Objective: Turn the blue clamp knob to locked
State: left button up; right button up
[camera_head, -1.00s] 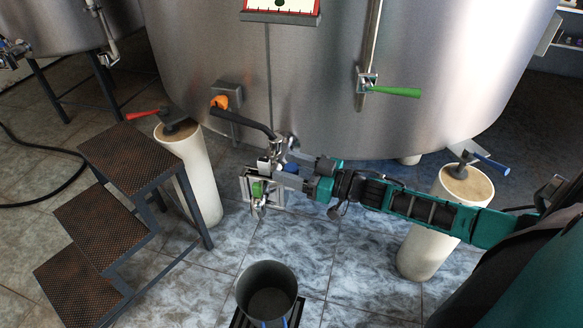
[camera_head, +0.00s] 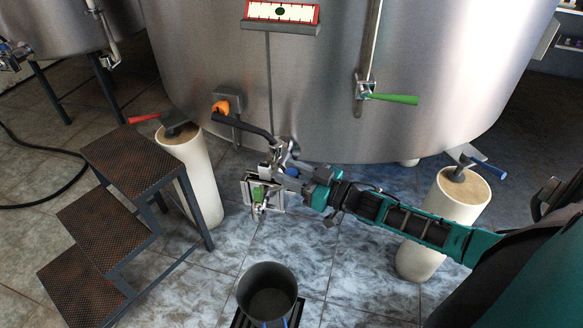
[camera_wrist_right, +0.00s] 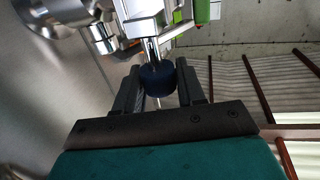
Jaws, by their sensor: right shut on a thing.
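The blue clamp knob (camera_head: 292,172) is on the metal outlet fitting (camera_head: 275,152) at the lower front of the big steel tank. My right gripper (camera_head: 288,176) reaches in from the right and is shut on this knob. In the right wrist view the dark blue knob (camera_wrist_right: 158,77) sits between the two dark fingers of my right gripper (camera_wrist_right: 160,84), with the shiny fitting just beyond it. The fingers hide part of the knob in the head view. I cannot read the lock position of the knob. My left gripper is not in view.
A green valve handle (camera_head: 392,98) and an orange switch (camera_head: 221,107) are on the tank front. A bucket (camera_head: 267,292) stands below the fitting. Metal steps (camera_head: 125,160) are at left. White pillars stand left (camera_head: 203,180) and right (camera_head: 425,258), the right one near my arm.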

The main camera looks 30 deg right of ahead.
jog(key=shift+r+m+h+p, duration=0.25)
jog(key=shift+m+h+p, duration=0.25)
jog(key=shift+h, duration=0.1)
jog(key=m+t+h+p, duration=0.1)
jog(key=m+h+p, duration=0.1)
jog(key=h, duration=0.1)
jog(key=shift+f, duration=0.1)
jog(key=shift+f+m+t+h+p, duration=0.15)
jog(key=shift+m+h+p, duration=0.2)
jog(key=shift+m+h, duration=0.55)
jog(key=shift+m+t+h+p, duration=0.15)
jog(key=shift+m+h+p, duration=0.25)
jog(key=shift+h, duration=0.9)
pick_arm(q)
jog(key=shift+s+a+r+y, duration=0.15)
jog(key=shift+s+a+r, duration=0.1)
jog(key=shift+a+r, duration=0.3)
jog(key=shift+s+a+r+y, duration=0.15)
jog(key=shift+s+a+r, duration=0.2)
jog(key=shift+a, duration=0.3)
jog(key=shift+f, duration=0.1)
pick_arm(e)
jog(key=shift+h, duration=0.3)
jog(key=o, duration=0.6)
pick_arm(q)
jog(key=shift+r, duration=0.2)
pick_arm(e)
jog(key=o, duration=0.3)
jog(key=shift+o, duration=0.2)
